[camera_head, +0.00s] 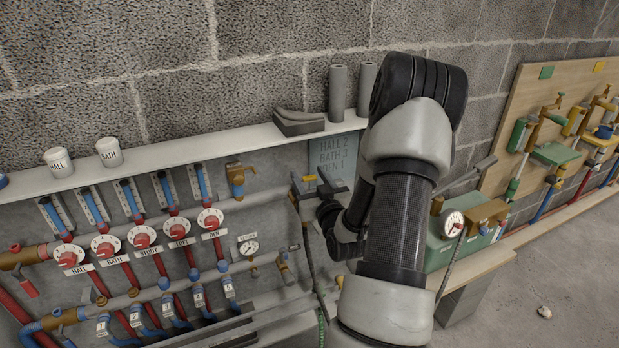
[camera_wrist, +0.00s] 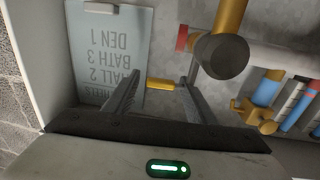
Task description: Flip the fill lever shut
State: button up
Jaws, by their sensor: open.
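A short yellow bar (camera_wrist: 160,84), which looks like the fill lever's handle, shows between my fingertips in the wrist view. A small yellow piece (camera_head: 309,178) shows at the same valve in the head view. My gripper (camera_wrist: 160,79) is open, with one finger on each side of the bar; I cannot tell whether either touches it. Beside it are a brass pipe (camera_wrist: 232,17) with a dark round end (camera_wrist: 222,56) and a red piece (camera_wrist: 182,37). The head view shows my gripper (camera_head: 326,186) at the valve, partly hidden by my arm. The lever's pivot is not clear.
A sign (camera_wrist: 108,45) reading HALL 2, BATH 3, DEN 1 hangs close by. A shelf (camera_head: 200,151) with cups and dark blocks runs above the pipes. Gauges labelled HALL to DEN (camera_head: 141,236) stand left. A green unit (camera_head: 440,250) stands right of my arm.

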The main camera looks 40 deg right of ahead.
jog(key=c, duration=1.1)
jog(key=shift+o, duration=0.3)
jog(key=shift+w+f+n+y+b, duration=0.1)
jog(key=shift+n+y+b, duration=0.2)
jog(key=shift+y+b, duration=0.15)
jog(key=shift+w+n+t+y, duration=0.1)
jog(key=shift+n+t+y, duration=0.25)
jog(key=shift+y, duration=0.2)
jog(key=o, duration=1)
jog(key=shift+o, duration=0.2)
